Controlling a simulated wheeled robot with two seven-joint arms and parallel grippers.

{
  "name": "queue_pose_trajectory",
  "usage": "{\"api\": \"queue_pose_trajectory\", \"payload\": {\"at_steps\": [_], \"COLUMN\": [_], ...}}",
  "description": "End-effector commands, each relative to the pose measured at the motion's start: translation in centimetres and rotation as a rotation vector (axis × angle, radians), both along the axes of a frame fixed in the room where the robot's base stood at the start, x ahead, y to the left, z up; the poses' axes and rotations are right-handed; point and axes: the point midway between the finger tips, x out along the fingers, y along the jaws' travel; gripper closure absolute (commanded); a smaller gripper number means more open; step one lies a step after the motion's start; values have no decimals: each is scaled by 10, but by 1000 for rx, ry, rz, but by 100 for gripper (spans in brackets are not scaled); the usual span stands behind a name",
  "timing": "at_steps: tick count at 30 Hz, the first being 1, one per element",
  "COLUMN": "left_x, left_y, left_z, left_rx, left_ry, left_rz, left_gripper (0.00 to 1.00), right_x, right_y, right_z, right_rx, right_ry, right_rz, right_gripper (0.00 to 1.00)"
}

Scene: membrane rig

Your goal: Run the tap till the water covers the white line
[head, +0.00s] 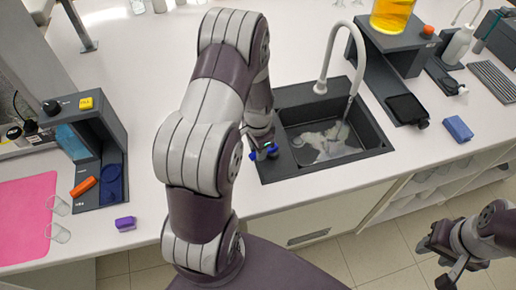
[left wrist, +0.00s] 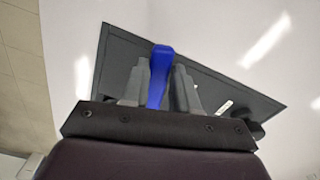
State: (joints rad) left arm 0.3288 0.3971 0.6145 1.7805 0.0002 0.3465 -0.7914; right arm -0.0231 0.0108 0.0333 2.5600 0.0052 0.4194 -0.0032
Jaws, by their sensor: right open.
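The dark sink (head: 375,128) is set in the white counter. Its pale curved tap spout (head: 330,62) arches over the basin, and a thin stream seems to fall from its end. Shallow water (head: 330,152) with pale bright patches lies in the basin; I cannot make out the white line. My left gripper (head: 264,152) is at the sink's left rim, partly hidden by my arm. In the left wrist view its two grey fingers are closed on the blue tap lever (left wrist: 159,75). My right gripper (head: 452,268) is open and empty, over the floor at the lower right.
A dark stand with a yellow-filled vessel (head: 392,14) is right of the sink, with a blue box (head: 458,128) nearby. A dark dispenser-like unit (head: 105,130), a purple block (head: 125,223) and a pink mat (head: 25,215) are at left. The counter behind the sink is clear.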

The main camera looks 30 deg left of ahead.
Motion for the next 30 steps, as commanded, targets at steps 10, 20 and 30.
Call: {"api": "queue_pose_trajectory", "payload": {"at_steps": [10, 20, 30], "left_x": [0, 1, 0], "left_y": [0, 0, 0], "left_z": [1, 67, 126], "left_rx": [0, 3, 1], "left_ry": [0, -7, -3], "left_rz": [0, 0, 0], "left_gripper": [49, 49, 49], "right_x": [0, 0, 0], "right_y": [0, 0, 0], "right_z": [0, -13, -18], "right_rx": [0, 0, 0], "right_ry": [0, 0, 0], "right_rz": [0, 0, 0], "right_gripper": [57, 57, 57]}}
